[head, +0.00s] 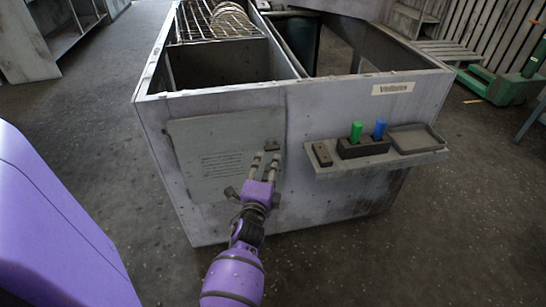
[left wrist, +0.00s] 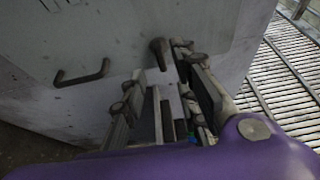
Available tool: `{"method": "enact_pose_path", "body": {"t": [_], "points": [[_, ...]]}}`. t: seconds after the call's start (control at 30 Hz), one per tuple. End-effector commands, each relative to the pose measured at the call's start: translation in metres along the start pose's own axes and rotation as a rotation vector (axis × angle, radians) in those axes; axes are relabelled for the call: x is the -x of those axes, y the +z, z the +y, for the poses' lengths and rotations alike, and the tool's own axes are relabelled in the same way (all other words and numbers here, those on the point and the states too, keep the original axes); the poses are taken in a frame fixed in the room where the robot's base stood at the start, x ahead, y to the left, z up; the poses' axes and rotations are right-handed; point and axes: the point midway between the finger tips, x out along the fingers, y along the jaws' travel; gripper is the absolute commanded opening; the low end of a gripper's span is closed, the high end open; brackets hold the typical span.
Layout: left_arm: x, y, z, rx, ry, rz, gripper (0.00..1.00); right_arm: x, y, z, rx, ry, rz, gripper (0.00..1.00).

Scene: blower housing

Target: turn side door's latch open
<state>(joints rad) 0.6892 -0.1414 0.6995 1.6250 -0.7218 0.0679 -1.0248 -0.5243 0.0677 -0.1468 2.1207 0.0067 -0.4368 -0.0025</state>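The side door (head: 215,160) is a grey panel with louvre slots on the front of the blower housing (head: 340,105); it looks closed. The latch shows as a dark knob in the left wrist view (left wrist: 158,48). My left gripper (head: 266,160) is open, its fingertips just below the latch in the head view. In the wrist view the latch appears between and beyond the fingertips; I cannot tell whether they touch it. My right gripper is not in view.
A dark bar handle (left wrist: 84,74) is on the door. A shelf (head: 375,163) juts out right of the door, with a dark block holding green (head: 356,131) and blue (head: 379,129) pieces and a tray (head: 415,139). Floor (head: 440,240) is clear at front right.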

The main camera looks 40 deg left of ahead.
Motion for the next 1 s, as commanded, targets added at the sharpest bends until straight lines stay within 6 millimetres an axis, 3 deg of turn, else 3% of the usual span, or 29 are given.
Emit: {"method": "enact_pose_path", "body": {"t": [0.2,0.4,0.77,1.0], "points": [[-0.037,0.0,-0.002,0.002,-0.002,0.0,0.28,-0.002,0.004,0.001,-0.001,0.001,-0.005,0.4],[-0.06,0.0,-0.001,0.003,-0.001,0.0,0.28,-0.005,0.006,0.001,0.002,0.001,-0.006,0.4],[-0.067,0.0,-0.001,0.004,0.0,-0.001,0.28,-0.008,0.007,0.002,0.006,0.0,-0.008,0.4],[-0.067,0.0,-0.001,0.004,0.0,-0.001,0.0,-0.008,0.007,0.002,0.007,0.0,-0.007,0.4]]}}
